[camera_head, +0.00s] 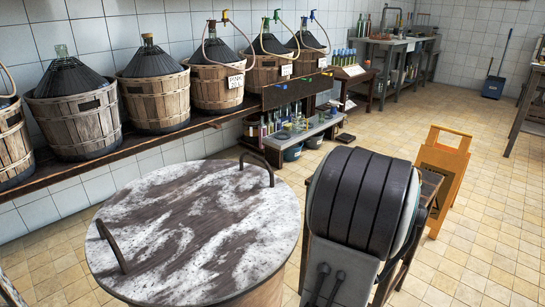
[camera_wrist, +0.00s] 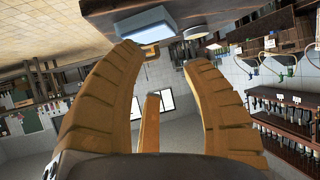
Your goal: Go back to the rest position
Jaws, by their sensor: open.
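My gripper (camera_wrist: 163,60) shows in the wrist view as curved, ribbed tan fingers. They are spread apart, with a shorter finger between them lower down. Nothing is held between them. The wrist view is turned over, with the tiled floor at the upper left. A pale blue and white block (camera_wrist: 146,26) shows beyond the fingertips against a dark brown surface (camera_wrist: 110,6). A small round light thing (camera_wrist: 197,32) is to its right. I cannot tell how far the fingers are from these. I do not make out my gripper in the head view.
Demijohns in wooden baskets (camera_head: 155,100) line a wall shelf (camera_head: 150,140). A round marbled top (camera_head: 200,225) with two handles stands close in front. Right of it is a black ribbed drum (camera_head: 360,200). An orange stand (camera_head: 442,170) is behind. Tiled floor (camera_head: 490,200) is open at right.

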